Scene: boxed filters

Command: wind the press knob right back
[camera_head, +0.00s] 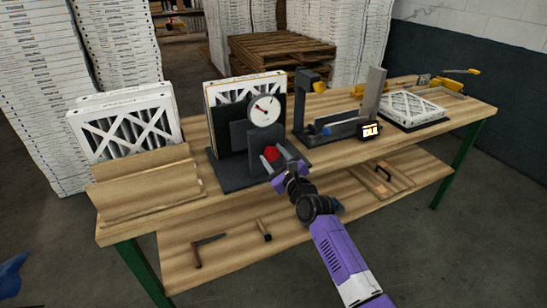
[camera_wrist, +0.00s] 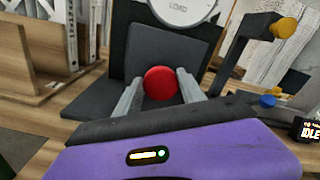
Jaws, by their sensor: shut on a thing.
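The press (camera_head: 233,168) is a dark grey stand on the wooden bench with a round white dial (camera_head: 264,110) on top. Its red round knob (camera_head: 271,153) faces me, and the knob also shows in the wrist view (camera_wrist: 160,83). My gripper (camera_head: 276,161) is at the front of the press, its two grey fingers either side of the knob and shut on it. In the wrist view my gripper (camera_wrist: 160,92) has one finger at the knob's left and one at its right. A white-framed filter (camera_head: 243,86) stands upright behind the press plate.
A wooden rack (camera_head: 147,187) with upright filters (camera_head: 128,125) stands left of the press. To the right are a dark fixture with a yellow knob (camera_head: 319,87), a small screen reading IDLE (camera_head: 371,131) and a flat filter (camera_head: 411,107). Tools lie on the lower shelf (camera_head: 240,248).

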